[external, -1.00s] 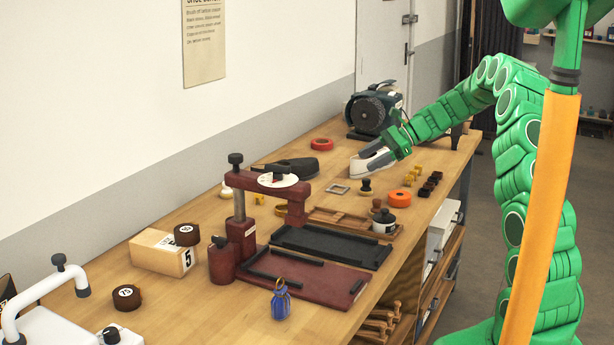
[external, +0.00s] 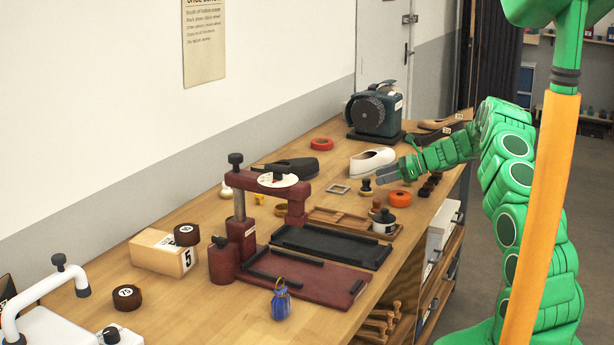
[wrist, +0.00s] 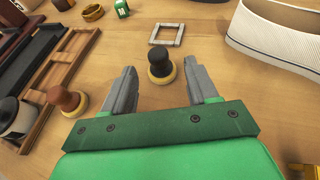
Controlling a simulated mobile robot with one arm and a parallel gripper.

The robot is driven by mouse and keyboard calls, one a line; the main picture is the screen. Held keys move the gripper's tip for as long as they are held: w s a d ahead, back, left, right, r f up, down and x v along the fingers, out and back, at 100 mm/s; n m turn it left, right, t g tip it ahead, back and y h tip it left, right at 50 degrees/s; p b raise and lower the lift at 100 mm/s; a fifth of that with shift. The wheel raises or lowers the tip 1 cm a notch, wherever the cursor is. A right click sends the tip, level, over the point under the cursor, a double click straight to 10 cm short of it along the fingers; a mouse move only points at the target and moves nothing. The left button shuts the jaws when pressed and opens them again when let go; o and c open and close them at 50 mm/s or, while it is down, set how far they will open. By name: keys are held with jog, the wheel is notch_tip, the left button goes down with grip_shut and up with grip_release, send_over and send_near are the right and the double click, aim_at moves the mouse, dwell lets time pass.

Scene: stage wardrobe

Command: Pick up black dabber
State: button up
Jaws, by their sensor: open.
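The black dabber (wrist: 162,68) stands upright on the bench, with a black knob handle and a pale yellow base. In the wrist view it lies between and just beyond the fingertips of my open gripper (wrist: 160,78), and neither finger appears to touch it. In the external view the dabber (external: 366,187) shows just left of my gripper's fingers (external: 386,176). The gripper is low over the bench and empty.
A brown-handled dabber (wrist: 66,99) stands left, near a wooden tray (wrist: 58,72). A square frame (wrist: 167,33) lies beyond the black dabber. A white shoe (wrist: 275,38) is at right.

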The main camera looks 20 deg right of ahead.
aim_at(370, 187)
jog(key=shift+f+x, duration=0.2)
jog(key=shift+x, duration=3)
jog(key=shift+s, duration=0.15)
jog(key=c, duration=1.1)
